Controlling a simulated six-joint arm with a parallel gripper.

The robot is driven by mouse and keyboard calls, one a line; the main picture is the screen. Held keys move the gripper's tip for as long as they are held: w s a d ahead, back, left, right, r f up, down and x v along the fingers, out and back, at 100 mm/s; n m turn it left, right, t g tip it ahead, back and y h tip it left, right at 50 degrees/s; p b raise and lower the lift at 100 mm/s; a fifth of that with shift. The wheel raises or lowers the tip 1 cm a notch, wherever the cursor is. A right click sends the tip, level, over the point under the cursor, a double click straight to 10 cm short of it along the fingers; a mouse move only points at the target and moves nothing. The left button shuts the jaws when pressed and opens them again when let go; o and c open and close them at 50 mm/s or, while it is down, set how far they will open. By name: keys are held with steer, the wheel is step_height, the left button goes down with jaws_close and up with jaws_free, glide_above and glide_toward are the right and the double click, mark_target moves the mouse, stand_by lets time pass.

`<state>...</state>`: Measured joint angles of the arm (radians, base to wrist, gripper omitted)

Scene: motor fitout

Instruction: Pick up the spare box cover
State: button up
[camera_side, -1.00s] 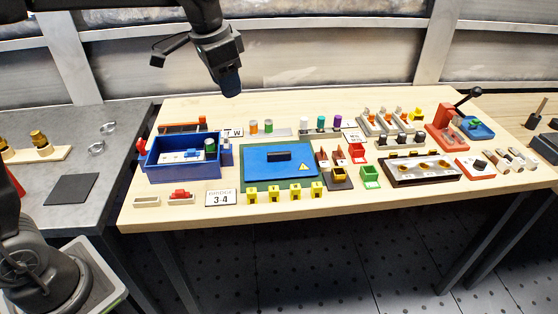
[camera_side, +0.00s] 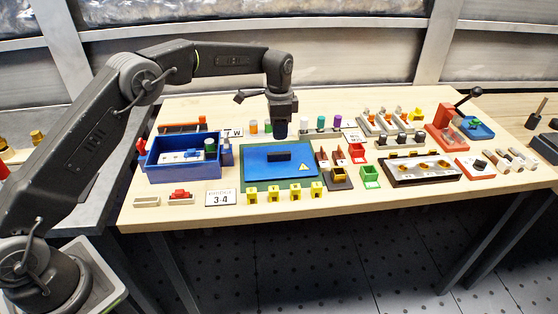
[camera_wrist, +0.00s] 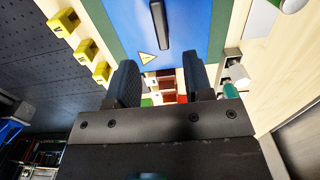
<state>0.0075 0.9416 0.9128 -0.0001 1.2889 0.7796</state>
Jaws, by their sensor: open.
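The spare box cover (camera_side: 260,170) is a flat blue plate with a black bar handle (camera_side: 279,155) and a yellow warning triangle. It lies on a green base (camera_side: 250,187) on the wooden table. In the wrist view the blue cover (camera_wrist: 190,28) fills the upper middle, with its handle (camera_wrist: 159,25) near the top. My gripper (camera_side: 280,134) hangs pointing down just above and behind the handle in the side view. In the wrist view my gripper (camera_wrist: 158,78) has its two dark fingers apart with nothing held between them.
An open blue box (camera_side: 183,172) stands left of the cover. Several yellow clips (camera_side: 268,194) line its front edge. A green bin (camera_side: 370,177) and brown blocks stand to its right. Coloured cylinders (camera_side: 320,122) stand behind. A 3-4 sign (camera_side: 220,198) lies front left.

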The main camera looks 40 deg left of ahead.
mark_target(279, 152)
step_height(279, 152, down, 9)
stand_by(0.5)
jaws_close()
stand_by(0.4)
steer(key=shift+r, duration=0.1)
